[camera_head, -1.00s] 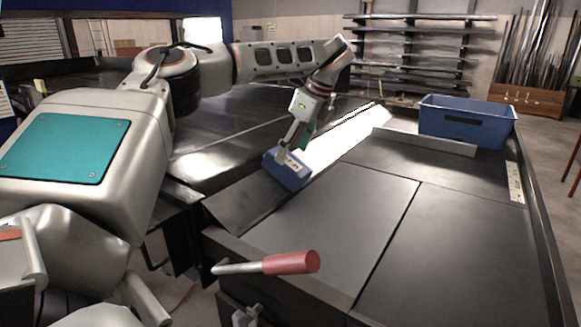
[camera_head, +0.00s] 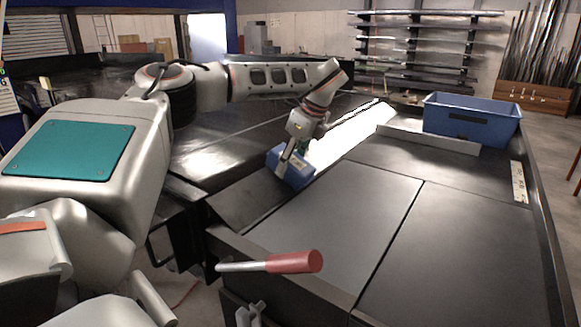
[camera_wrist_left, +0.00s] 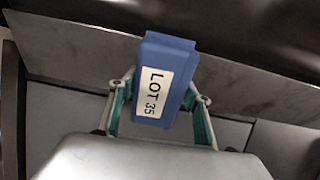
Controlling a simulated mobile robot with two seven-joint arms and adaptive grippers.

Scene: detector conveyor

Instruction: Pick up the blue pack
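The blue pack (camera_head: 284,173) rests near the left end of the bright strip in the head view. In the left wrist view the blue pack (camera_wrist_left: 181,62) shows a white label reading "LOT 35". My left gripper (camera_head: 296,153) reaches down over it. In the left wrist view the fingers of my left gripper (camera_wrist_left: 162,92) stand on both sides of the pack, close to its sides. Whether they press on it cannot be told, and the fingertips are partly hidden by the pack.
An open blue bin (camera_head: 471,122) stands at the far right on the dark conveyor table (camera_head: 400,215). A low grey rail (camera_head: 428,140) lies in front of it. A lever with a red handle (camera_head: 294,262) sticks out at the near edge. The table's middle is clear.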

